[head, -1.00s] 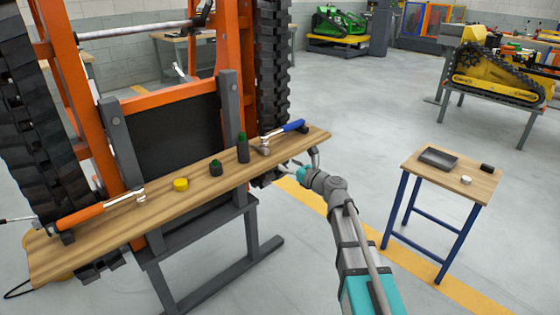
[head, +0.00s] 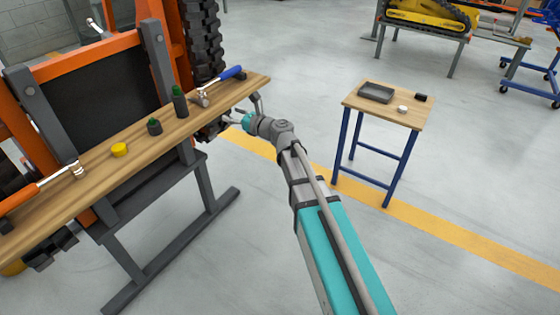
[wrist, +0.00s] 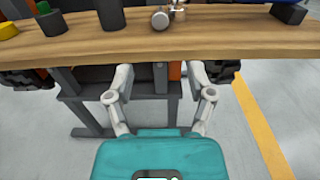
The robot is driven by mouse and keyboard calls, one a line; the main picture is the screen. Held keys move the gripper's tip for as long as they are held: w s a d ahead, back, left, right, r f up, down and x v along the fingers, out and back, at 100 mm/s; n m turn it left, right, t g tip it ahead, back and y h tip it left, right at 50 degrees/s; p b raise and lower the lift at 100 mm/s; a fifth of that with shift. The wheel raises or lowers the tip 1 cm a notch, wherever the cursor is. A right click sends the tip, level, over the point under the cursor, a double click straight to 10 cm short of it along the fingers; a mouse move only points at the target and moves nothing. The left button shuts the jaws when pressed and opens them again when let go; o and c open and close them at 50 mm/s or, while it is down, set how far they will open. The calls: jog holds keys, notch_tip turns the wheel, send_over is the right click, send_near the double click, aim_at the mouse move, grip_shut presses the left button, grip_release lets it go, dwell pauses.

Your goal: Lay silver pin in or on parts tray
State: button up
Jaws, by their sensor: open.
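The parts tray (head: 376,95) is a shallow dark grey tray on a small wooden-topped table at the right in the head view. No silver pin can be told for sure. A round silver end (wrist: 160,19) shows on the wooden shelf in the wrist view, beside other metal; I cannot tell whether it is the pin or part of the hammer. My gripper (wrist: 160,76) is open and empty, just in front of and below the shelf edge. In the head view my gripper (head: 234,119) is near the shelf's right end, its fingers partly hard to see.
The wooden shelf (head: 98,170) also holds a blue-handled hammer (head: 231,73), dark cylinders (head: 180,103), a yellow disc (head: 119,150) and an orange-handled tool (head: 20,196). A white round part (head: 403,109) and a black block (head: 421,98) sit beside the tray. Open floor separates shelf and table.

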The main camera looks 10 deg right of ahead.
jog(key=s+d+f+n+g+h, duration=0.2)
jog(key=s+d+f+n+g, duration=0.1)
jog(key=s+f+n, duration=0.4)
jog(key=s+d+f+n+g+h, duration=0.3)
jog(key=s+f+n+g, duration=0.15)
jog(key=n, duration=0.35)
jog(key=s+d+f+n+g+h, duration=0.2)
jog(key=s+d+f+n+h, duration=0.1)
jog(key=s+d+n+h, duration=0.1)
jog(key=s+d+f+n+g+h, duration=0.2)
jog(key=s+d+f+n+h, duration=0.2)
jog(key=s+d, duration=0.5)
jog(key=d+n, duration=0.2)
jog(key=shift+s+d+n, duration=0.2)
jog(key=shift+s+n, duration=0.05)
jog(key=shift+n, duration=0.05)
jog(key=shift+o, duration=0.2)
jog(key=shift+s+d+h, duration=0.25)
jog(key=shift+d+h, duration=0.15)
